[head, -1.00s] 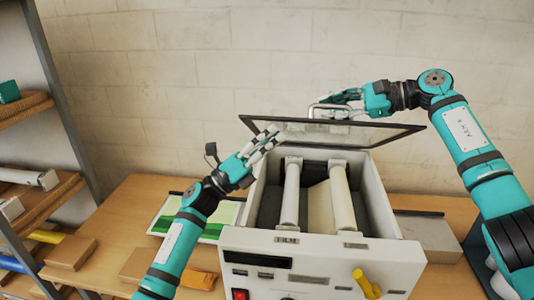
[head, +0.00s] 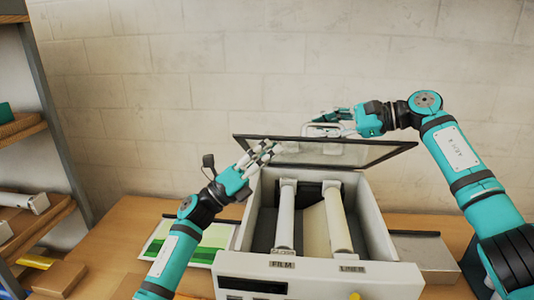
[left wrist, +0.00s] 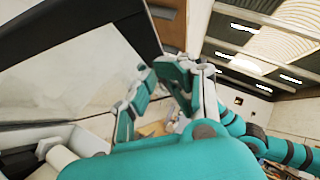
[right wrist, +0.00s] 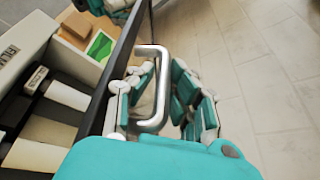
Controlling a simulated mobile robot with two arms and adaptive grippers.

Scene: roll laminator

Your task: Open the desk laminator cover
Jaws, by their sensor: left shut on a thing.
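The desk laminator (head: 387,272) is a white box, open on top, with a film roller (head: 286,215) and a liner roller (head: 338,222) inside. Its dark-framed clear cover (head: 382,155) stands raised and tilted at the back. My left gripper (head: 262,153) is at the cover's left edge and shut on it; its fingers also show in the left wrist view (left wrist: 160,95). My right gripper (head: 335,120) is at the metal handle on the cover's far edge. In the right wrist view, the handle (right wrist: 152,60) lies between the spread fingers of this gripper (right wrist: 158,105).
A wooden table (head: 115,235) carries the laminator. A green-and-white sheet (head: 215,235) lies left of it and a grey flat box (head: 425,252) right of it. A shelf rack (head: 55,120) stands at the far left. A block wall is behind.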

